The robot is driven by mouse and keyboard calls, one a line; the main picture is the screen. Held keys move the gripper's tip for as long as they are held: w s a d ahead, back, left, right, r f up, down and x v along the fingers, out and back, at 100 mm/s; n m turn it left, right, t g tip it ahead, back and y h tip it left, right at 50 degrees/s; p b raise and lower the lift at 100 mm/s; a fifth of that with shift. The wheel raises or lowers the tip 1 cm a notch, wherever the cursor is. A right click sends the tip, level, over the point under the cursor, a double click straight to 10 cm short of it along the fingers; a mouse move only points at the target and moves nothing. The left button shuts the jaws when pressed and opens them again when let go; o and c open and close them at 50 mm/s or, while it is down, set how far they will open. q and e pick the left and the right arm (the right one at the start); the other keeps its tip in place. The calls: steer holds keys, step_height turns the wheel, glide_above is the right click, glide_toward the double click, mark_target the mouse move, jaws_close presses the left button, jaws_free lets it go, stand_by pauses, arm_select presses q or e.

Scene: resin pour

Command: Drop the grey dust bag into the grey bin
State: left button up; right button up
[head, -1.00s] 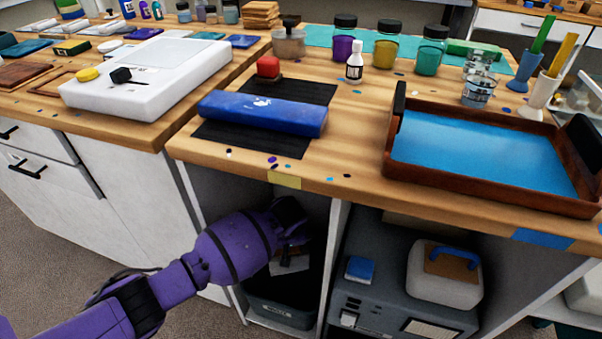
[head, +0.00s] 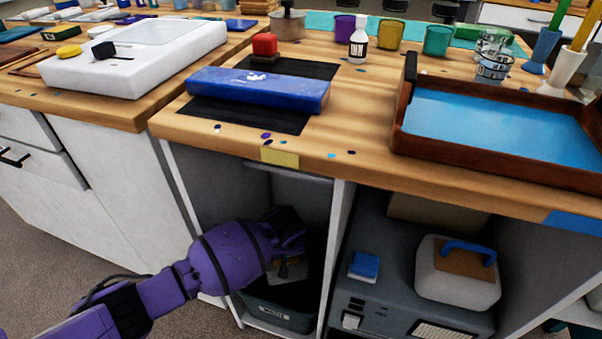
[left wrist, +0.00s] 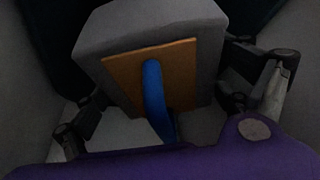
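The grey dust bag (left wrist: 150,28) fills the middle of the left wrist view. It has a brown panel (left wrist: 180,75) and a blue strap (left wrist: 154,95) on the side facing my palm. The fingers of my left gripper (left wrist: 165,108) flank it closely and appear shut on it. In the head view my purple left gripper (head: 290,250) reaches into the open compartment under the worktop. Only a small part of the bag (head: 292,268) shows below it. The grey bin (head: 285,317), with a label on its front, stands under the gripper and bag. My right gripper is out of view.
The worktop edge (head: 300,173) overhangs the compartment, and a divider (head: 335,255) closes its right side. Beyond it are a grey machine (head: 400,315), a blue block (head: 364,266) and a white box with a blue handle (head: 458,280). White drawers (head: 110,195) stand to the left.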

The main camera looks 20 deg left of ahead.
arm_select(q)
steer(key=shift+o, duration=0.6)
steer(key=shift+r, duration=0.1)
steer(key=v, duration=1.2)
